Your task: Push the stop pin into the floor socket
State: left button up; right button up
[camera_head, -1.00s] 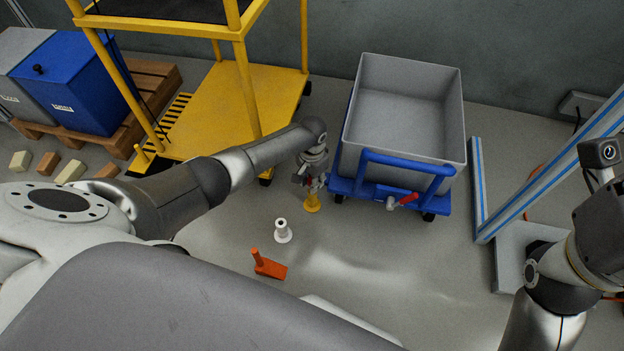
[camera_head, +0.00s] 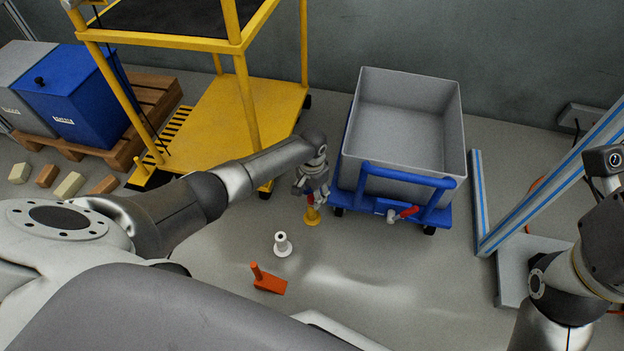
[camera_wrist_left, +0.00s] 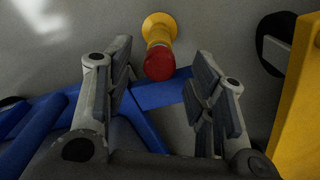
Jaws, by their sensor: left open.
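The stop pin (camera_head: 311,200) shows as a red head above a yellow flanged base on the floor, which looks like the floor socket (camera_head: 312,217). In the left wrist view the red head (camera_wrist_left: 159,63) faces me and the yellow flange (camera_wrist_left: 159,27) lies behind it. My left gripper (camera_head: 312,194) is above the pin, pointing down. In the left wrist view its fingers (camera_wrist_left: 160,85) are spread, with the red head in the gap near their tips and clear space on both sides. How deep the pin sits is hidden. My right gripper is not in view.
A blue cart (camera_head: 438,215) with a grey bin (camera_head: 405,120) stands just right of the pin. A yellow platform trolley (camera_head: 215,120) stands behind my left arm. A white flanged piece (camera_head: 282,244) and an orange wedge (camera_head: 269,284) are on the floor in front.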

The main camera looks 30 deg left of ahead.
pick_arm(q)
notch_tip(320, 180, up, 11)
dwell(0.4)
dwell(0.4)
